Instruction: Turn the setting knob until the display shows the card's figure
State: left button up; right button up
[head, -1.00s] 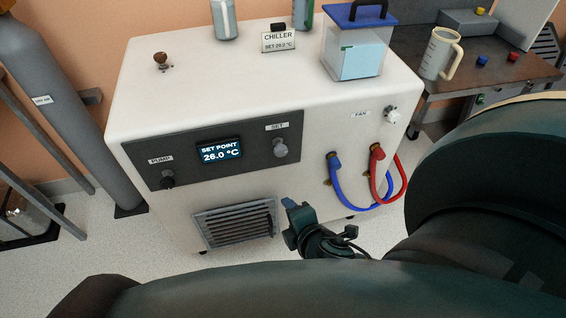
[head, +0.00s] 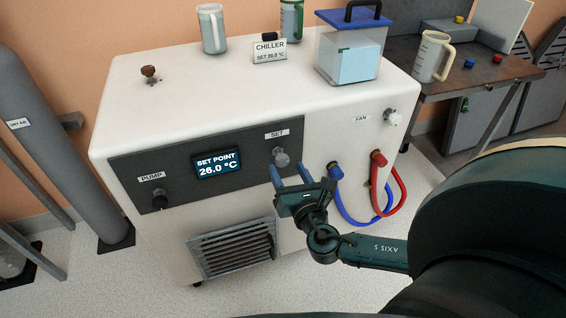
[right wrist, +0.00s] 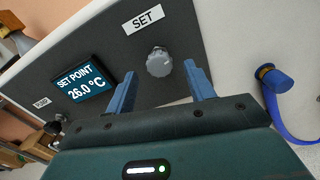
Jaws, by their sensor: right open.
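The setting knob (head: 282,157), a grey round knob under the SET label, is on the chiller's dark front panel. It also shows in the right wrist view (right wrist: 159,64). The display (head: 218,164) reads SET POINT 26.0 °C. The card (head: 269,50) on the chiller's top says CHILLER and a SET figure that looks like 20.0 °C, in small print. My right gripper (head: 288,171) is open and empty just in front of and below the knob. In the right wrist view the knob appears between its blue fingers, apart from them. My left gripper is not in view.
The PUMP knob (head: 159,200) is left of the display. The FAN knob (head: 393,118) and blue and red hoses (head: 398,190) are to the right. A lidded clear tank (head: 350,58) and cups stand on top. A vent grille (head: 235,250) is below.

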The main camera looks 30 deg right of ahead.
aim_at(283, 163)
jog(key=shift+x, duration=2.05)
jog(key=shift+a, duration=0.1)
jog(key=shift+c, duration=0.3)
jog(key=c, duration=0.9)
